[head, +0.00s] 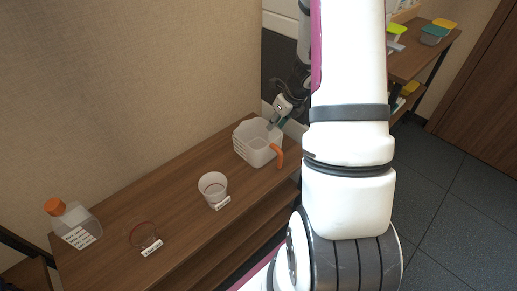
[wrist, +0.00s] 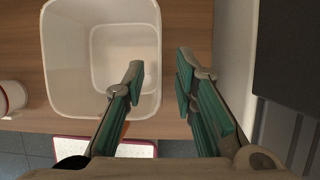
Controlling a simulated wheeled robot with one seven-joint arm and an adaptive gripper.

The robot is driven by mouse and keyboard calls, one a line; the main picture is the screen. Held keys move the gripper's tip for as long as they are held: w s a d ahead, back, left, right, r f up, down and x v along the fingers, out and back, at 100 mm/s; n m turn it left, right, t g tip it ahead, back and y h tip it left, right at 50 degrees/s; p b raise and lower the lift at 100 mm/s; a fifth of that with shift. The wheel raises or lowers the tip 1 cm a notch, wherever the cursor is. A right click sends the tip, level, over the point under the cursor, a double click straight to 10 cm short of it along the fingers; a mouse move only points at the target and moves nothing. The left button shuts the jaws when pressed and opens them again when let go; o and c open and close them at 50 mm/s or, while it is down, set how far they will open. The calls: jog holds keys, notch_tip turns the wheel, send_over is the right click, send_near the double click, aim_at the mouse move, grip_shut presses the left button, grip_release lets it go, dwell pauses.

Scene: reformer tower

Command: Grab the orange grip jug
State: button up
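The jug (head: 251,145) is a whitish, translucent square container with an orange grip (head: 277,154) on its near right side. It stands upright on the wooden shelf top. My gripper (head: 275,122) is at the jug's far right rim. In the wrist view the jug (wrist: 72,98) is seen from above, open and empty. There my gripper (wrist: 160,72) is open, with its left finger over the jug's opening and its right finger outside the right wall. I cannot tell if the fingers touch the jug.
On the same shelf top (head: 180,224) stand a whitish cup (head: 212,185), a low clear round dish (head: 143,234) and a clear bottle with an orange cap (head: 76,223). A wall runs behind them. Another shelf with coloured-lid boxes (head: 434,34) is at the back right.

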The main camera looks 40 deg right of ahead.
aim_at(265, 139)
jog(key=shift+b+x, duration=1.3)
jog(key=shift+x, duration=2.25)
jog(key=shift+f+b, duration=0.25)
jog(key=shift+b, duration=0.05)
jog(key=shift+c, duration=0.6)
grip_shut()
